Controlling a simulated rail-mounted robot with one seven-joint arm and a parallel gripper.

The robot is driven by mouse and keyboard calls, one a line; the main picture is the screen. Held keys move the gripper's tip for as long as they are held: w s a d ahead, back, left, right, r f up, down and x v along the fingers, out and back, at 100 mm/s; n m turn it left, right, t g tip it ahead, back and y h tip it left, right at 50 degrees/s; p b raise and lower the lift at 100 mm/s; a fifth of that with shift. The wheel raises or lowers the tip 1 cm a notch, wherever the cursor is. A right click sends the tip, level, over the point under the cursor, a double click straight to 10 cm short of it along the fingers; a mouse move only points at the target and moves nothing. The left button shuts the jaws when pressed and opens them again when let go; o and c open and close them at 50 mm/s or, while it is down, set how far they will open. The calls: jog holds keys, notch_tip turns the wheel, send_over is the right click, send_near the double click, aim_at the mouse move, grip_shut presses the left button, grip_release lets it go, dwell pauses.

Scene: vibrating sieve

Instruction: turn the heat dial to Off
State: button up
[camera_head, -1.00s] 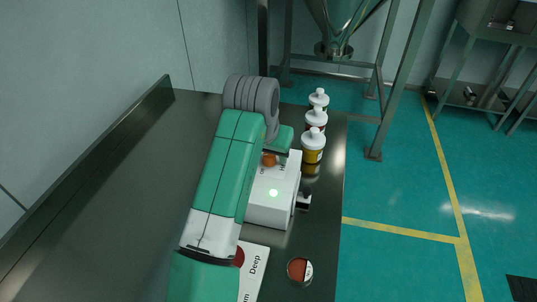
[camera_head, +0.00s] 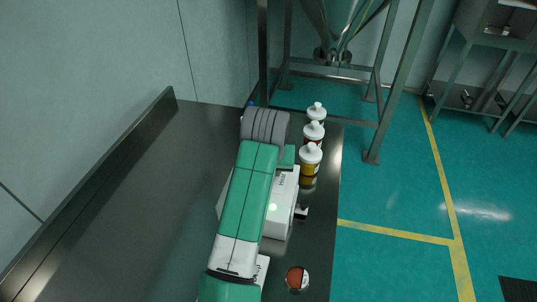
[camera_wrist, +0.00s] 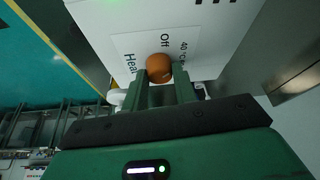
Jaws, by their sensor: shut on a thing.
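The heat dial (camera_wrist: 159,68) is a round orange knob on a white box (camera_wrist: 205,30). In the wrist view, "Off" is printed just above the dial, "Heat" to its left and a "40 °C" mark to its right. Which mark the dial points to I cannot tell. My gripper (camera_wrist: 164,82) has its two fingers closed in on the dial from the near side. In the head view the white box (camera_head: 278,220) shows beside my green arm, with a lit green spot on top. The dial and fingertips are hidden there behind my arm.
Several white-capped bottles (camera_head: 311,160) stand behind the box near the counter's right edge. A small round container with red-brown contents (camera_head: 296,278) sits in front of the box. The dark counter (camera_head: 130,200) is clear on the left. A metal frame (camera_head: 398,85) stands beyond the counter.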

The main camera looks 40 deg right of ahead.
jog(key=n+p, duration=0.1)
jog(key=p, duration=0.2)
jog(key=r+n+y+p, duration=0.1)
jog(key=n+p, duration=0.1)
jog(key=p, duration=0.1)
jog(key=shift+s+d+n+t+p, duration=0.1)
jog(key=shift+s+n+t+p, duration=0.05)
jog(key=shift+n+t+p, duration=0.2)
jog(key=n+p, duration=0.1)
jog(key=p, duration=0.1)
jog(key=n+y+p, duration=0.1)
jog(key=n+p, duration=0.1)
jog(key=shift+f+t+p, duration=0.25)
jog(key=shift+f+p, duration=0.15)
jog(key=shift+f+n+y, duration=0.1)
jog(key=shift+n+y, duration=0.2)
jog(key=shift+n, duration=0.05)
jog(key=o, duration=1)
jog(key=p+v, duration=0.1)
jog(key=v, duration=0.6)
jog(key=shift+s+r+p, duration=0.15)
jog(key=shift+r+p, duration=0.2)
